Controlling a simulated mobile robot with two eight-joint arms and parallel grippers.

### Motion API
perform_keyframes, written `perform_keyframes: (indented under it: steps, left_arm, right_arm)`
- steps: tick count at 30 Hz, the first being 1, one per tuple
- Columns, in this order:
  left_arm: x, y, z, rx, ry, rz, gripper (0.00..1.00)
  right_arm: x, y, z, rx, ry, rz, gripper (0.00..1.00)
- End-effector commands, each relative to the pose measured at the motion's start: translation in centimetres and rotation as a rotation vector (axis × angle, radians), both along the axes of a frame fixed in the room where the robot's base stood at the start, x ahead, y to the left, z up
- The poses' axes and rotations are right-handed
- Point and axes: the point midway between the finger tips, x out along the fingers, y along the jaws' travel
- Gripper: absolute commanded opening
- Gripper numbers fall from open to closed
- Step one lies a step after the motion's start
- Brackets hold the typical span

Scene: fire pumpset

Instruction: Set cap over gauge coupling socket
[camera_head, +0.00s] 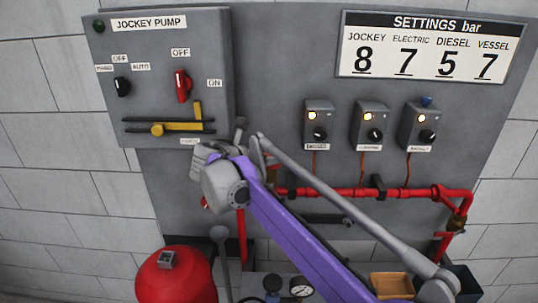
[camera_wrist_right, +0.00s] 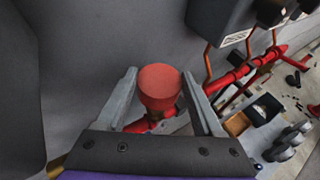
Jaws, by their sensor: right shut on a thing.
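The red cap (camera_wrist_right: 160,83) is between the two grey fingers of my right gripper (camera_wrist_right: 159,76) in the right wrist view. The gripper is shut on it. Red pipework (camera_wrist_right: 136,126) with a dark fitting shows directly below the cap. The cap hides the gauge coupling socket, if it is there. I cannot tell whether the cap touches the fitting or is apart from it. In the head view my purple right arm reaches to just below the jockey pump box, and its wrist hides the cap. My left gripper is not in view.
The jockey pump box (camera_head: 158,75) is close above my right wrist. A red pipe (camera_head: 335,192) runs right below three small switch boxes (camera_head: 318,123). A red vessel (camera_head: 176,277), a pressure gauge (camera_head: 301,286) and a tan tray (camera_head: 392,285) are lower down.

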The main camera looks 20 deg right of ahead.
Motion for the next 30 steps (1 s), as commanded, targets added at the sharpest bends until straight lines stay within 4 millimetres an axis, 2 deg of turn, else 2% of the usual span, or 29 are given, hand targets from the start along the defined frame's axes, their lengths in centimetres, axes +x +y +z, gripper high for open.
perform_keyframes:
  steps: [30]
  left_arm:
    - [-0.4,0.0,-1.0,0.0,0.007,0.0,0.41]
  right_arm:
    - [0.0,0.0,-1.6,0.0,0.0,0.0,0.06]
